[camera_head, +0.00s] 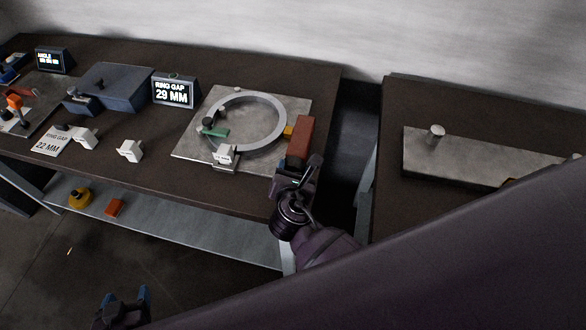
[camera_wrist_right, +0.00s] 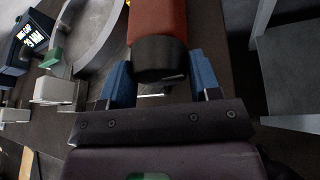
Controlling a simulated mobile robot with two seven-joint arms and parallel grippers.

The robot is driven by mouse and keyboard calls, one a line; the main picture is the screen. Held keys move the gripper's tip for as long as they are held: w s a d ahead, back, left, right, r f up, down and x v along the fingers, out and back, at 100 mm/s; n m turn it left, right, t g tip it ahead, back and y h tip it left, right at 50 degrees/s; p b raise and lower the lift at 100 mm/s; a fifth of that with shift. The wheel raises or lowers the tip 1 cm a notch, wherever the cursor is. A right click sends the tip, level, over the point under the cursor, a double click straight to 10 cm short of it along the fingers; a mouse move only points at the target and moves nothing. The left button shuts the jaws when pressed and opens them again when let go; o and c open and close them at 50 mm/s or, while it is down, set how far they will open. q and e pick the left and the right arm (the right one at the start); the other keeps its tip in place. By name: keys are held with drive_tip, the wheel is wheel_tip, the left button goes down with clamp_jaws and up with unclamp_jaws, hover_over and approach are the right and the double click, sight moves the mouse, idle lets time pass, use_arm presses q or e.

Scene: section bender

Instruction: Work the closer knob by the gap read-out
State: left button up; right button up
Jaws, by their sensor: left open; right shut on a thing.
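The gap read-out (camera_head: 174,93) shows "RING GAP 29 MM". A card (camera_head: 54,143) on the bench reads "RING GAP 22 MM". A grey ring (camera_head: 282,122) lies on a metal plate (camera_head: 192,147); I cannot make out its gap clearly. The closer is a red-brown body (camera_head: 301,132) at the ring's right side. Its dark knob (camera_wrist_right: 161,58) sits between the blue fingers of my right gripper (camera_wrist_right: 161,82), which is shut on it. My left gripper (camera_head: 124,300) is open and empty, low in front of the bench.
A green-handled part (camera_head: 214,132) and a small white block (camera_head: 226,152) stand by the ring. Another white block (camera_head: 129,150) is on the bench. An angle display (camera_head: 55,59) stands far left. A second bench (camera_head: 480,115) is at right, across a narrow gap.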

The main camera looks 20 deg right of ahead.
drive_tip(key=o, duration=0.9)
drive_tip(key=shift+s, duration=0.1)
drive_tip(key=v, duration=1)
drive_tip(key=shift+s+a+r, duration=0.2)
drive_tip(key=shift+s, duration=0.1)
